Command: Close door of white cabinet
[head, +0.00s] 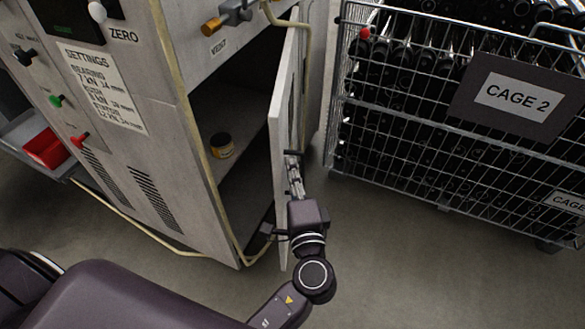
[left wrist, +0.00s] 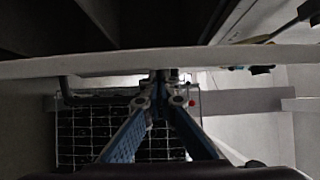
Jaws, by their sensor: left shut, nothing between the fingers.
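The white cabinet (head: 170,75) stands at the left of the head view. Its door (head: 283,125) is open, swung out from the dark interior, and shows nearly edge-on. My left gripper (head: 293,158) is shut and empty, with its fingers at the door panel; whether they touch it I cannot tell. In the left wrist view the closed fingertips (left wrist: 160,78) meet just below a pale band that looks like the door's edge (left wrist: 100,63). My right gripper is not in view.
A wire cage labelled CAGE 2 (head: 400,150), full of dark bottles, stands right of the door. A small jar (head: 222,145) sits inside the cabinet. A beige hose (head: 165,245) runs along the cabinet. Floor in front is clear.

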